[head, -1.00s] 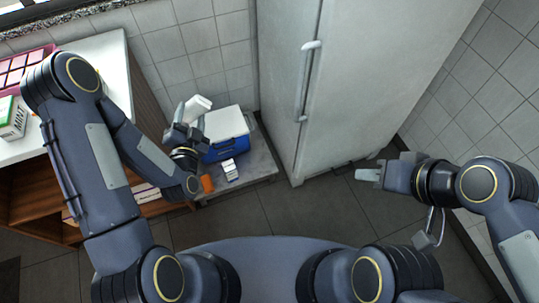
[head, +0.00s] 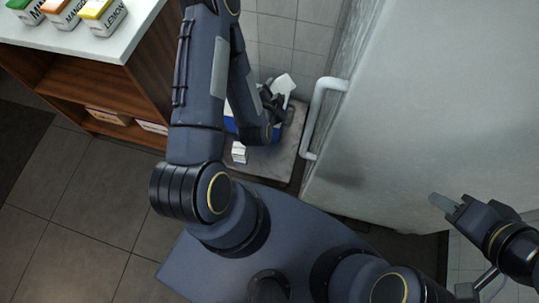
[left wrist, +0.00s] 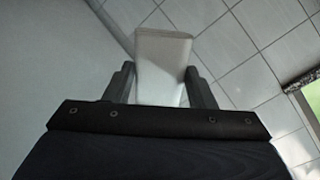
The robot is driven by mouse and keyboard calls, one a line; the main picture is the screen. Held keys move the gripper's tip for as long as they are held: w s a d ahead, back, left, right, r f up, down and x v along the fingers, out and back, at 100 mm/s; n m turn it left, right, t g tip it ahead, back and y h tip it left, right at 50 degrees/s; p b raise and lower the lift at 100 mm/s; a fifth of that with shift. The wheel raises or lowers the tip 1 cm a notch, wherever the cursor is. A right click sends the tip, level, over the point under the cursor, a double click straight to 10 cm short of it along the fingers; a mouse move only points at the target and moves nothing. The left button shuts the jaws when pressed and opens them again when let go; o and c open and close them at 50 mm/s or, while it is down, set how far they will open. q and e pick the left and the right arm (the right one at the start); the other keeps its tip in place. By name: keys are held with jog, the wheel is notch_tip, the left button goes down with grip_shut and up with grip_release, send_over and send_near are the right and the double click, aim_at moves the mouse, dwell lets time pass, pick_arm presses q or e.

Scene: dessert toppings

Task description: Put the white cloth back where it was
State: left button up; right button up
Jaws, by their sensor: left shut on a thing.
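The white cloth (head: 284,85) is a small pale, folded-looking block. My left gripper (head: 272,97) is shut on it, above the low grey slab beside the fridge. In the left wrist view the cloth (left wrist: 162,60) stands up between the two fingers of my left gripper (left wrist: 160,85). My right gripper (head: 446,204) is in front of the fridge, away from the cloth, with nothing seen in it. From this angle its opening is unclear.
A blue cooler (head: 229,125), mostly hidden by my left arm, and a small white carton (head: 239,152) are on the grey slab (head: 271,163). The fridge (head: 430,110) with its long handle (head: 316,115) stands right. A counter (head: 125,38) holds several cartons at upper left.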

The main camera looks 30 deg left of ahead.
pick_arm(q)
jog(key=s+f+n+g+h+b, duration=0.1)
jog(key=s+f+n+g+b, duration=0.25)
jog(key=s+f+b, duration=0.6)
jog(key=s+f+n+g+h+b, duration=0.1)
jog(key=s+f+n+g+b, duration=0.25)
jog(key=f, duration=1.05)
jog(key=s+f+n+g+h+b, duration=0.1)
jog(key=s+f+n+g+b, duration=0.1)
jog(key=s+f+g+b, duration=0.65)
jog(key=t+p, duration=0.2)
jog(key=t, duration=0.1)
send_over(267, 166)
jog(key=s, duration=0.1)
jog(key=shift+n+g, duration=0.25)
jog(key=shift+n, duration=0.15)
jog(key=f, duration=1.1)
jog(key=shift+s+d+f, duration=0.15)
jog(key=shift+s+f, duration=0.05)
jog(key=shift+f, duration=0.2)
jog(key=shift+w+f+b, duration=0.6)
jog(key=shift+b, duration=0.05)
notch_tip(267, 166, down, 3)
jog(key=b, duration=0.3)
jog(key=shift+w+f, duration=0.1)
jog(key=shift+f, duration=0.05)
jog(key=shift+r, duration=0.2)
jog(key=shift+f, duration=0.15)
jog(key=o, duration=0.9)
